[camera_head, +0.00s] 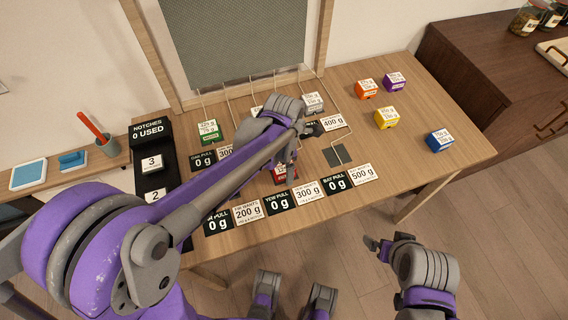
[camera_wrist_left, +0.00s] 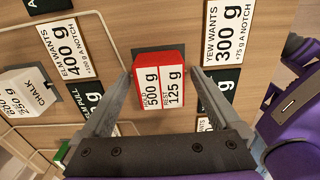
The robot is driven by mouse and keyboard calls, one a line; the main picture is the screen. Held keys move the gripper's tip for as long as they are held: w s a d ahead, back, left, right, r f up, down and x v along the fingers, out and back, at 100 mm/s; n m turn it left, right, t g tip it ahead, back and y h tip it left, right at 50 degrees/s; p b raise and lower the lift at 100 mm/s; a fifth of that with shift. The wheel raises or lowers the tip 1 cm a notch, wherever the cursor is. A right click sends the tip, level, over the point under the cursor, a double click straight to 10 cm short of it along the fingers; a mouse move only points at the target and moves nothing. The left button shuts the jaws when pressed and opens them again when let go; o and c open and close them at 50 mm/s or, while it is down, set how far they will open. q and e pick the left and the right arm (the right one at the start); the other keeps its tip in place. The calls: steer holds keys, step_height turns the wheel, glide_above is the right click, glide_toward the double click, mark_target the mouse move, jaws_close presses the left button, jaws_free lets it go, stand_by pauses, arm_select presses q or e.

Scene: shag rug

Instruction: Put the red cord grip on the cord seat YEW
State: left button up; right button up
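The red cord grip (camera_head: 283,174), a small block labelled 500 g and 125 g, is at the middle of the table behind the YEW PULL card (camera_head: 279,203). In the left wrist view, the red cord grip (camera_wrist_left: 159,82) is over a dark square pad (camera_wrist_left: 150,51), mostly covering it. Whether it rests fully on it is not clear. My left gripper (camera_wrist_left: 160,74) has a finger on each side of it, with narrow gaps showing. In the head view my left arm partly hides it. My right gripper (camera_head: 376,244) is off the table's front edge, holding nothing visible.
Orange (camera_head: 366,88), purple (camera_head: 394,81), yellow (camera_head: 386,117) and blue (camera_head: 439,140) blocks stand at the right. A green block (camera_head: 209,131) and a grey block (camera_head: 313,103) stand at the back near wire cords. A bare dark pad (camera_head: 338,155) lies right of the red grip.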

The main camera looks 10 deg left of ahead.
arm_select(q)
steer(key=shift+r, duration=0.15)
steer(key=shift+r, duration=0.35)
step_height(320, 180, up, 11)
steer(key=p, duration=0.2)
steer(key=s+a+f+m+t, duration=0.1)
steer(key=s+a+f+m, duration=0.1)
steer(key=s+m, duration=0.3)
steer(key=s+a+f+m+t, duration=0.2)
steer(key=s+m, duration=0.3)
steer(key=m, duration=0.6)
steer(key=s+a+f+m+t, duration=0.1)
steer(key=s+a+f+m, duration=0.1)
steer(key=s+m, duration=0.3)
steer(key=shift+s+a+f+m+t, duration=0.15)
steer(key=shift+s+a+m+t, duration=0.05)
steer(key=shift+m, duration=0.55)
steer(key=shift+s+a+f+m+t, duration=0.15)
steer(key=shift+m+t, duration=0.05)
steer(key=shift+m, duration=0.55)
steer(key=shift+s+f+m, duration=0.1)
steer(key=shift+f+m, duration=0.05)
steer(key=shift+m, duration=0.25)
